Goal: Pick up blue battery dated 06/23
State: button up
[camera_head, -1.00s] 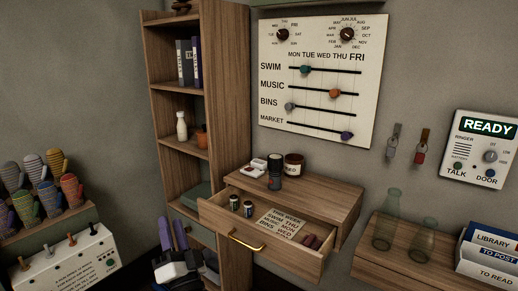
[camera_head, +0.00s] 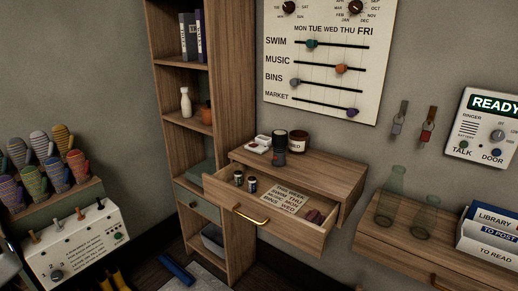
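The open wooden drawer (camera_head: 317,240) with a brass handle holds two small upright cylinders near its left end. The left cylinder (camera_head: 238,178) is dark with a pale top. The right cylinder (camera_head: 252,185) is dark, perhaps bluish, with a pale band. They look like batteries, but no date is readable on either, and I cannot tell which is the blue one dated 06/23. A dark red object or pair (camera_head: 316,216) lies at the drawer's right end. My gripper is not in view.
A printed card (camera_head: 285,200) lies in the drawer. A dark canister (camera_head: 279,150), a brown jar (camera_head: 299,141) and a white tray (camera_head: 258,143) stand on the cabinet top. A tall shelf (camera_head: 232,75) rises at left. Glass bottles (camera_head: 389,195) stand on the right shelf.

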aim_at(251, 180)
jog(key=i+j+z, duration=0.15)
jog(key=j+z, duration=0.2)
jog(key=j, duration=0.75)
jog(key=j+z, duration=0.35)
jog(key=j, duration=0.8)
